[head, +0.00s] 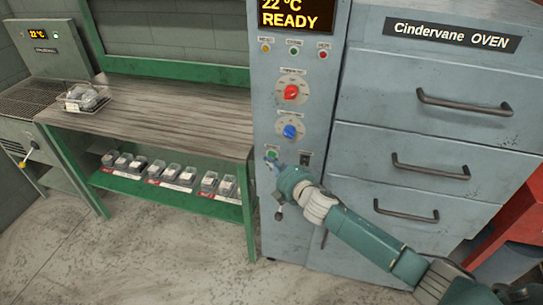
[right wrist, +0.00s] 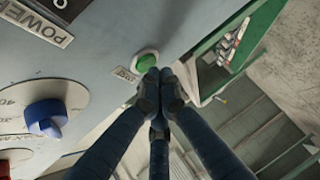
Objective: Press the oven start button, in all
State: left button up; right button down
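The grey oven's control panel (head: 301,70) stands in the middle of the head view. Its small green button (head: 272,153) sits low on the panel's left side, and it also shows in the right wrist view (right wrist: 146,62). My right gripper (head: 274,164) is just below this button, its arm coming in from the lower right. In the right wrist view the fingertips (right wrist: 158,76) are together and empty, beside the button's edge. I cannot tell whether they touch it. The display (head: 297,14) reads 22 °C READY. My left gripper is not in view.
Above the button are a red knob (head: 291,92) and a blue knob (head: 290,131); a switch (head: 305,158) is to its right. Drawer handles (head: 430,167) stick out at the right. A green-framed bench (head: 160,115) holds a wire basket (head: 87,97); several small boxes sit on its lower shelf.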

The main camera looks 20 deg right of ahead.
jog(key=shift+w+d, duration=0.25)
jog(key=shift+w, duration=0.05)
dwell(0.6)
jog(key=shift+s+a, duration=0.45)
jog(key=shift+s, duration=0.2)
jog(key=shift+s+a+p, duration=0.4)
jog(key=shift+s+a, duration=0.3)
jog(key=shift+s, duration=0.35)
jog(key=shift+s+a+p, duration=0.35)
jog(key=shift+s+a, duration=0.35)
jog(key=shift+s, duration=0.35)
